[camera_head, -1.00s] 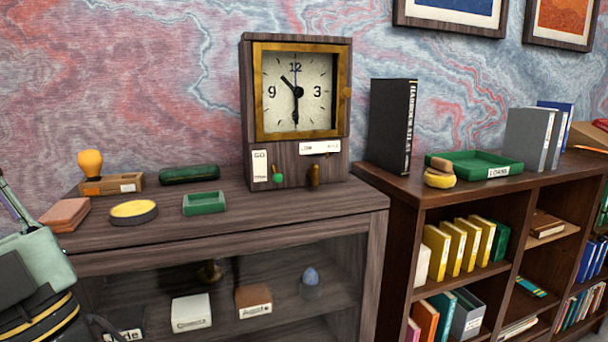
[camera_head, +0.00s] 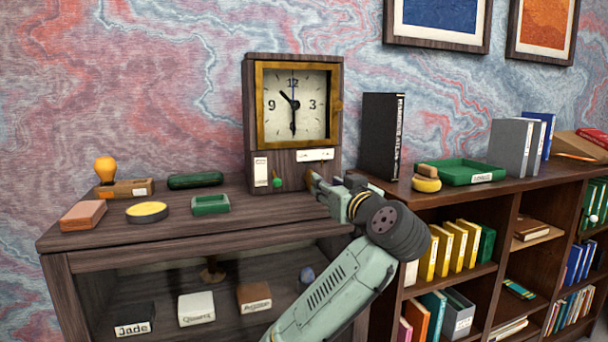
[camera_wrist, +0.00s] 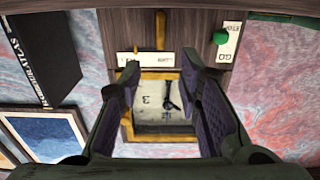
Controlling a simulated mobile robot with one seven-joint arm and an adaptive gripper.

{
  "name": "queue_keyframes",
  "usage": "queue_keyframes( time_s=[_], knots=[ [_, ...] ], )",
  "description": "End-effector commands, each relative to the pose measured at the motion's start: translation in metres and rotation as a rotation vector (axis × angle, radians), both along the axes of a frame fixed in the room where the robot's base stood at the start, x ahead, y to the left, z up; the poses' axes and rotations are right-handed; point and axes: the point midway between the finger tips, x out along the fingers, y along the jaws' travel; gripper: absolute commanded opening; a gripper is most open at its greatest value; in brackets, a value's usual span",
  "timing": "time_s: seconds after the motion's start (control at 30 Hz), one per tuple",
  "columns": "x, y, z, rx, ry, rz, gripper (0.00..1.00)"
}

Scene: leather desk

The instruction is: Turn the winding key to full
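A wooden clock (camera_head: 251,120) with a gold-framed face stands on the left cabinet; it shows upside down in the wrist view (camera_wrist: 195,22). The winding key (camera_wrist: 160,30) is a brass-coloured upright bar low on the clock front in the wrist view. In the head view my gripper hides it. A white gauge label (camera_head: 316,155) is just above the key spot; it also shows in the wrist view (camera_wrist: 150,59). My gripper (camera_head: 313,181) is at the clock's lower right front. In the wrist view my gripper (camera_wrist: 160,78) is open, with the key ahead between its fingers. I cannot tell any contact.
A green knob (camera_head: 277,182) and a GO/STOP label (camera_head: 261,172) are left of the key. A black atlas (camera_head: 382,135) and a green tray (camera_head: 470,172) stand on the right shelf. A green box (camera_head: 210,204), yellow-topped tin (camera_head: 147,212) and stamp (camera_head: 106,170) are left.

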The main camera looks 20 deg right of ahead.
Motion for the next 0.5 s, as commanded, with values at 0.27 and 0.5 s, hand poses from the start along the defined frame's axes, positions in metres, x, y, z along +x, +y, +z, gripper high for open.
queue_keyframes(
  time_s=[0.27,0.5],
  knots=[
    [0.054,0.004,0.003,0.004,0.002,0.003,0.32],
    [0.083,0.004,0.002,0.002,0.0,0.001,0.32]
  ],
)
